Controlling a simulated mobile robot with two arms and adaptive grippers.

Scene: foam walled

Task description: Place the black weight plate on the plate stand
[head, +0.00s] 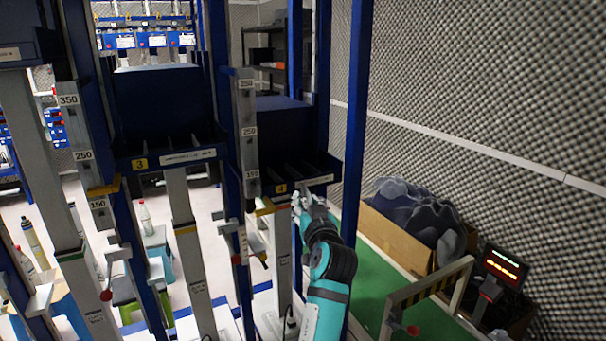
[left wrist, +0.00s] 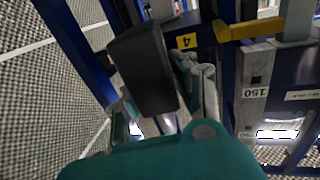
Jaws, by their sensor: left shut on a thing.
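My left gripper (head: 306,203) is at the front of the blue slotted holder marked 4 (head: 292,172), which appears to be the plate stand. In the left wrist view the gripper (left wrist: 158,92) is shut on a dark, flat, block-like thing, apparently the black weight plate (left wrist: 146,66), with a finger on either side. The plate stands out past the fingertips, close to the blue front with the yellow 4 label (left wrist: 186,41). I cannot tell whether it touches the holder. In the head view I cannot make the plate out against the dark holder. My right gripper is not in view.
A similar blue holder marked 3 (head: 165,155) is to the left. Grey numbered uprights (head: 247,130) and a blue post (head: 355,120) stand close to my arm. A cardboard box of dark lumps (head: 395,235) and a lit display (head: 505,265) are at the right.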

